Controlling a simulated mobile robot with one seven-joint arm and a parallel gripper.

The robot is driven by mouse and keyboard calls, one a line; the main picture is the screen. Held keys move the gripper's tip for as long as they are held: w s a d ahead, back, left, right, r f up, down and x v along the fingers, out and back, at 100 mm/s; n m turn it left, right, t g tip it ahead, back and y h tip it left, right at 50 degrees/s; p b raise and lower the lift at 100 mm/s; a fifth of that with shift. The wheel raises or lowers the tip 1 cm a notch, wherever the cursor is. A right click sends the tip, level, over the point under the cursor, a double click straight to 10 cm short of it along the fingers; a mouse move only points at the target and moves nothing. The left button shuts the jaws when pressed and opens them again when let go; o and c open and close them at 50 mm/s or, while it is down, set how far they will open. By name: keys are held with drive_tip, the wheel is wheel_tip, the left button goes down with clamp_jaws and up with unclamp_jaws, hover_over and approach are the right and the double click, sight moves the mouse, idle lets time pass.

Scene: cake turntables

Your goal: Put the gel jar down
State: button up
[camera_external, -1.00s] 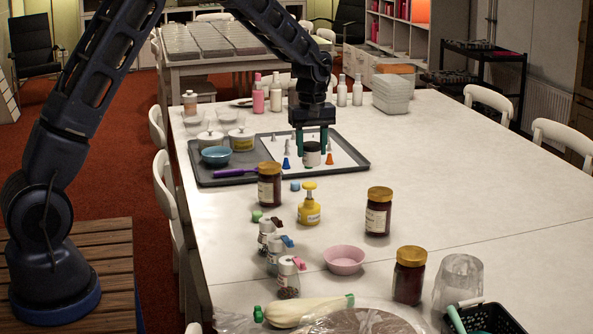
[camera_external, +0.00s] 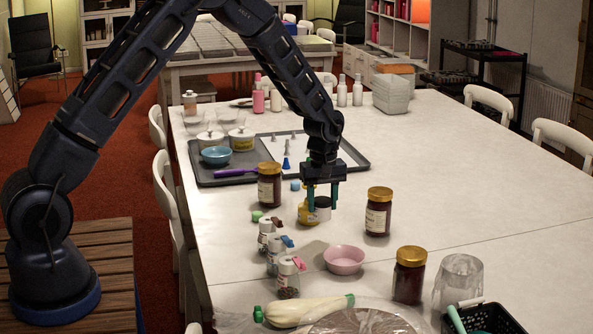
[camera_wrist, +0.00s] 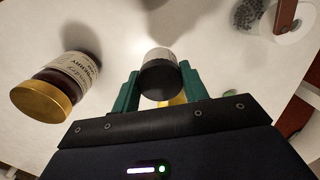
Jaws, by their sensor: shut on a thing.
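The gel jar (camera_external: 322,208) is a small white jar with a black lid. In the wrist view the jar (camera_wrist: 158,60) sits between the fingertips of my gripper (camera_wrist: 160,80), black lid toward the camera. The external view does not show clearly whether the jar touches the table.
A brown jar with a gold lid (camera_external: 378,212) stands just right of my gripper; another (camera_external: 269,185) stands to the left. A pink bowl (camera_external: 344,260) and spice jars (camera_external: 287,278) are nearer the camera. The grey tray (camera_external: 357,162) is behind.

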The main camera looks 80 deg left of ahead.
sight(322, 221)
drive_tip(key=shift+f, duration=3.1)
drive_tip(key=shift+f, duration=0.15)
drive_tip(key=o, duration=1)
